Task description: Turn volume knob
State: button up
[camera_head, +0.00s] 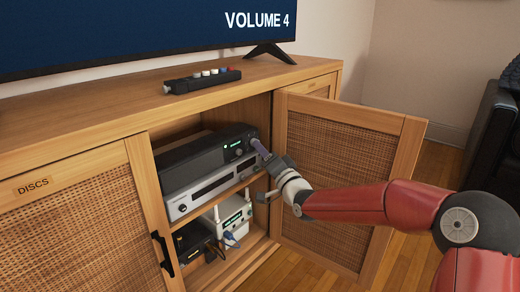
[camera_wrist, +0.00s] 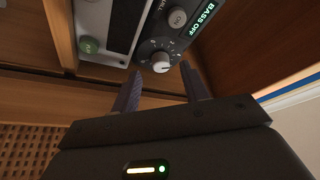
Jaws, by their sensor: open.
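The volume knob (camera_wrist: 160,62) is a small light-topped knob on a dark round dial with markings, on the black amplifier's front. The black amplifier (camera_head: 205,158) sits on top of a silver unit (camera_head: 213,188) in the open middle bay of the cabinet. My gripper (camera_head: 258,147) reaches in from the right to the amplifier's right front. In the wrist view my gripper (camera_wrist: 160,78) is open, its two fingers either side of the knob's line. I cannot tell whether either finger touches the knob. The television (camera_head: 130,32) reads "VOLUME 4".
The open woven door (camera_head: 345,170) stands to the right, close behind my arm. A white router (camera_head: 228,222) with cables is on the lower shelf. A remote-like strip (camera_head: 202,81) lies on the cabinet top. The amplifier's display reads "BASS OFF" in the wrist view.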

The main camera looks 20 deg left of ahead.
jog(key=v, duration=0.5)
jog(key=shift+s+d+f, duration=0.1)
jog(key=s+d+f+n+g+h, duration=0.1)
jog(key=s+d+h, duration=0.5)
jog(key=d, duration=0.4)
jog(key=s+d+f+n+g+h, duration=0.1)
jog(key=s+d+g+h, duration=0.15)
jog(key=d+h, duration=0.6)
jog(key=s+d+f+g, duration=0.1)
jog(key=s+d, duration=0.4)
jog(key=s, duration=0.3)
jog(key=s+d+m+g+h, duration=0.1)
jog(key=s+d+g, duration=0.1)
jog(key=s+d, duration=0.45)
jog(key=s+d+f+g, duration=0.1)
jog(key=s+d, duration=0.2)
jog(key=s, duration=0.7)
notch_tip(320, 180, up, 13)
jog(key=p, duration=1.3)
jog(key=shift+s+d, duration=0.15)
